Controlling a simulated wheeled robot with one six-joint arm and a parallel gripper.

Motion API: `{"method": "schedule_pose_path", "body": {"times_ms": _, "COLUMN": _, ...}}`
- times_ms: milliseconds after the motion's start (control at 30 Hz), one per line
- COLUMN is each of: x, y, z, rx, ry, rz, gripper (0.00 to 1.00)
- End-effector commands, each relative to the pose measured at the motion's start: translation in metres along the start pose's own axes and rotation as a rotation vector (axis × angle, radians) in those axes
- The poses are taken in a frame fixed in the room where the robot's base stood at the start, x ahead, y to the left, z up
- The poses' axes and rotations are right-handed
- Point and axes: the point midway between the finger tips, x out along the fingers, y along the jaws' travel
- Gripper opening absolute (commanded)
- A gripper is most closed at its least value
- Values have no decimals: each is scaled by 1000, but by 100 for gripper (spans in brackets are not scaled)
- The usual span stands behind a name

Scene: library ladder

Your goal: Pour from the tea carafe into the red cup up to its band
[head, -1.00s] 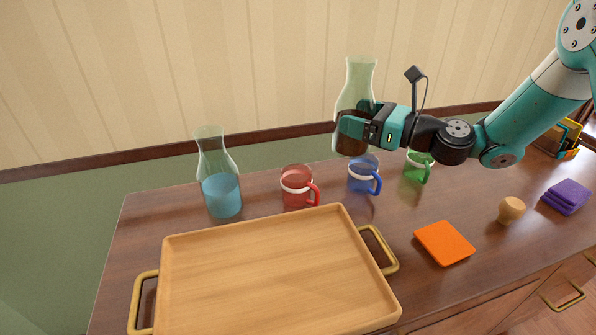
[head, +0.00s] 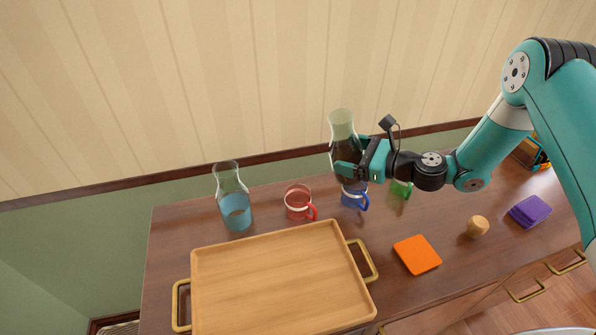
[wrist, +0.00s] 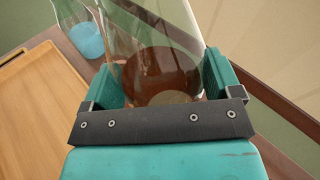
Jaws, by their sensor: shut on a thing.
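My gripper (head: 348,170) is shut on the tea carafe (head: 342,125), a clear glass carafe with dark brown tea in its lower part. It is held upright, raised behind and above the blue cup. In the wrist view the carafe (wrist: 155,60) sits between the two teal fingers, with the brown tea at its bottom. The red cup (head: 297,205) stands upright on the cabinet top, to the left of the held carafe. It is clear red with a pale band and its handle points right. No liquid can be made out in it.
A carafe of blue liquid (head: 236,208) stands left of the red cup. The blue cup (head: 352,198) and green cup (head: 400,190) stand to its right. A wooden tray (head: 205,300) lies in front. An orange coaster (head: 417,255), a wooden knob (head: 478,226) and purple cloths (head: 530,210) lie right.

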Motion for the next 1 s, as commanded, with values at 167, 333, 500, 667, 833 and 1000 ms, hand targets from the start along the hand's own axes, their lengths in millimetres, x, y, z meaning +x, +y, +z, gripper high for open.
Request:
{"method": "schedule_pose_path", "body": {"times_ms": 167, "x": -1, "y": -2, "z": 6, "rx": -57, "ry": 51, "rz": -1, "gripper": 28}}
{"method": "schedule_pose_path", "body": {"times_ms": 333, "x": 0, "y": -2, "z": 8, "rx": -118, "ry": 111, "rz": 0, "gripper": 28}}
{"method": "schedule_pose_path", "body": {"times_ms": 500, "x": 0, "y": -1, "z": 9, "rx": -178, "ry": 171, "rz": 0, "gripper": 28}}
{"method": "schedule_pose_path", "body": {"times_ms": 667, "x": 1, "y": -1, "z": 20, "rx": -237, "ry": 227, "rz": 0, "gripper": 28}}
{"method": "schedule_pose_path", "body": {"times_ms": 833, "x": 1, "y": 0, "z": 25, "rx": -295, "ry": 287, "rz": 0, "gripper": 28}}
{"method": "schedule_pose_path", "body": {"times_ms": 1000, "x": 1, "y": 0, "z": 8, "rx": -355, "ry": 348, "rz": 1, "gripper": 28}}
